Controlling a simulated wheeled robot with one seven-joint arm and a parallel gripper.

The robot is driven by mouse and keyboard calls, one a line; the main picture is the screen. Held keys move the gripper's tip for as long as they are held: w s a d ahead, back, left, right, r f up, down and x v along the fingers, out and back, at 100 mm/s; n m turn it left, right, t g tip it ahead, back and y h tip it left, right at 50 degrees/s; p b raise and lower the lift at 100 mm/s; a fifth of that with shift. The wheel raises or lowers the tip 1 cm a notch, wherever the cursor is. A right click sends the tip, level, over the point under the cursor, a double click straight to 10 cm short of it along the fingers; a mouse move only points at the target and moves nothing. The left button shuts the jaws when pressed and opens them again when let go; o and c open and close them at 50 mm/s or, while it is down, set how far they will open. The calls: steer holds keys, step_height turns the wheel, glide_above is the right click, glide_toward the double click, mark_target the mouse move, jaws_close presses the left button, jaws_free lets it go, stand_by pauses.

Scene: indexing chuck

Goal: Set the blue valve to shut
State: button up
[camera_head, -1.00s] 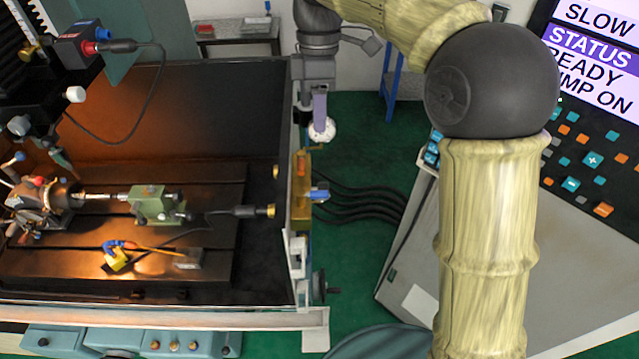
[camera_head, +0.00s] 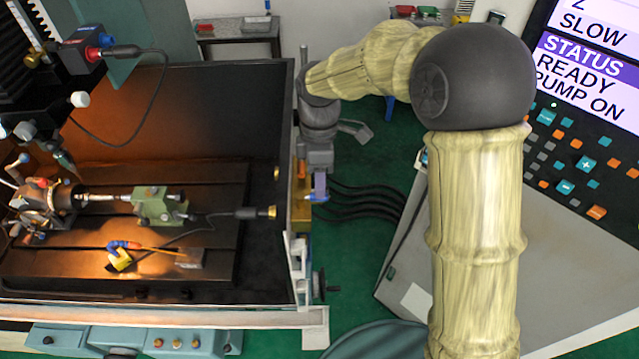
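The blue valve handle (camera_head: 319,198) shows as a small blue piece at the right of a brass block (camera_head: 300,196) on the right-hand wall of the machine enclosure. My gripper (camera_head: 319,184) is at the end of my arm, pointing down, right at the blue handle. A purple part of it overlaps the handle in the picture.
The enclosure wall (camera_head: 287,150) stands just left of my gripper. Black hoses (camera_head: 365,203) run right from the valve area to a grey cabinet (camera_head: 450,235). Inside the enclosure are the chuck (camera_head: 40,205) and a green tailstock (camera_head: 158,205). Green floor lies below right.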

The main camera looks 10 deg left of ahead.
steer(key=shift+s+f, duration=0.15)
steer(key=shift+f, duration=0.55)
steer(key=shift+s+f, duration=0.1)
steer(key=shift+f, duration=0.6)
jaws_close()
